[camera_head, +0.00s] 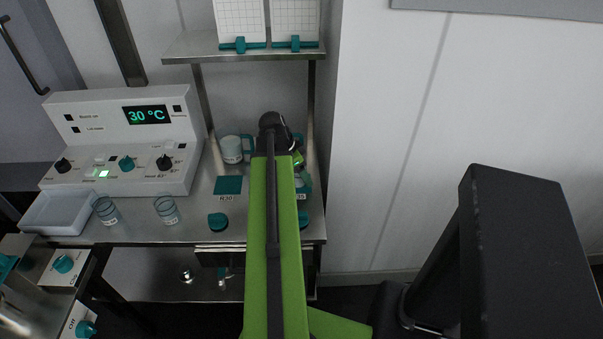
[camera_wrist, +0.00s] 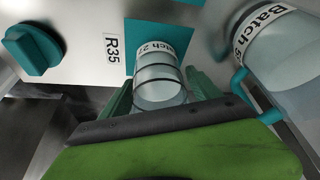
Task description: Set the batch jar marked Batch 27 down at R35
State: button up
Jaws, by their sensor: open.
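A small clear jar (camera_wrist: 160,88) with a white label stands between the fingers of my gripper (camera_wrist: 165,84) in the wrist view. The label reads "Batch 2" and a last digit that looks like 7. The fingers are open, one on each side of the jar. The jar appears to be at the teal pad (camera_wrist: 146,34) beside the R35 label (camera_wrist: 112,47); its base is partly hidden, so contact is hard to judge. In the head view, my arm hides the jar, and only part of the R35 label (camera_head: 300,195) shows.
A larger jug (camera_wrist: 285,60) with a teal handle and a Batch label stands close on the right in the wrist view. A shelf (camera_head: 240,50) hangs above.

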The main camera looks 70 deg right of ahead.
jog(key=p+v, duration=1)
jog(key=v, duration=0.2)
jog(key=w+a+f+n+t, duration=0.25)
jog(key=w+a+n, duration=1.15)
jog(key=w+a, duration=1.15)
jog(key=w+a+n+y, duration=0.1)
jog(key=a+n, duration=0.3)
jog(key=a, duration=0.6)
jog(key=w+a+n+y, duration=0.1)
jog(key=w+a+n, duration=0.2)
jog(key=a, duration=0.7)
jog(key=w+a+n+y, duration=0.1)
jog(key=w+a+n, duration=0.2)
jog(key=a+n, duration=0.3)
jog(key=a, duration=0.4)
jog(key=shift+r+t, duration=0.3)
jog(key=shift+t, duration=0.05)
